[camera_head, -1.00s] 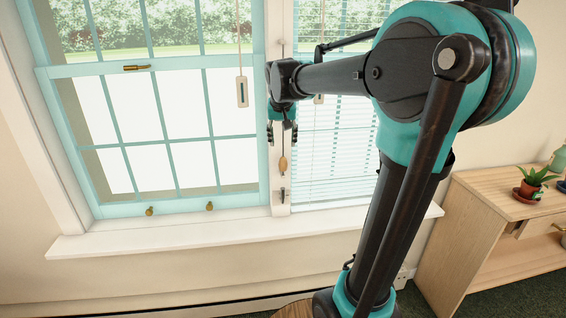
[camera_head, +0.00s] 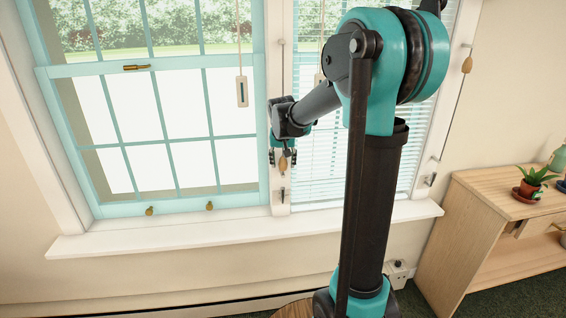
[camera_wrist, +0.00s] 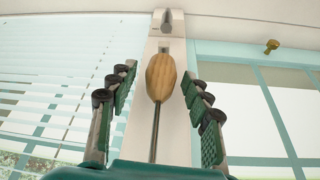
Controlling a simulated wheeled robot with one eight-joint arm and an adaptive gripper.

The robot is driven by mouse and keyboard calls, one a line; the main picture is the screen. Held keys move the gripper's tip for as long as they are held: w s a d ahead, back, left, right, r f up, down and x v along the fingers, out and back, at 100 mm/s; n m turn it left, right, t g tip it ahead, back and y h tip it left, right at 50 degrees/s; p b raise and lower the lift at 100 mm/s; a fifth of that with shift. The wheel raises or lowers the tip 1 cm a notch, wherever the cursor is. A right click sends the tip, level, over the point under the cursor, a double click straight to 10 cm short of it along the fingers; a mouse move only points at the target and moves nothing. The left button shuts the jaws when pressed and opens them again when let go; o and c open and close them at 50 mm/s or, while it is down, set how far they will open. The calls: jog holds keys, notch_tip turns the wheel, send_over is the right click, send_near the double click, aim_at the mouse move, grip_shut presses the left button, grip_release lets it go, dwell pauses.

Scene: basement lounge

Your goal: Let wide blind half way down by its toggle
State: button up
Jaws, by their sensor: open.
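A wooden toggle (camera_head: 283,166) hangs on a cord along the white post between the two windows. In the wrist view the toggle (camera_wrist: 160,77) is upright between my fingers, with a gap to either side. My gripper (camera_head: 283,157) is open around it; its green-padded fingers also show in the wrist view (camera_wrist: 158,84). The wider left window (camera_head: 180,115) shows no slats in view. A slatted blind (camera_head: 325,150) hangs low over the right window, partly hidden by my arm. A hook (camera_head: 282,195) is on the post below the toggle.
Slotted pale pulls hang before the left window (camera_head: 241,92) and the right window (camera_head: 319,79). A second toggle (camera_head: 467,64) hangs on the right frame, above a cleat (camera_head: 431,180). The sill (camera_head: 150,238) is clear. A wooden cabinet (camera_head: 470,225) with a potted plant (camera_head: 530,185) stands right.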

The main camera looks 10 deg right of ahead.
jog(key=shift+c, duration=0.2)
grip_shut()
notch_tip(320, 180, up, 18)
jog(key=shift+f, duration=0.2)
dwell(0.3)
jog(key=shift+o, duration=0.2)
grip_release()
jog(key=shift+r, duration=0.1)
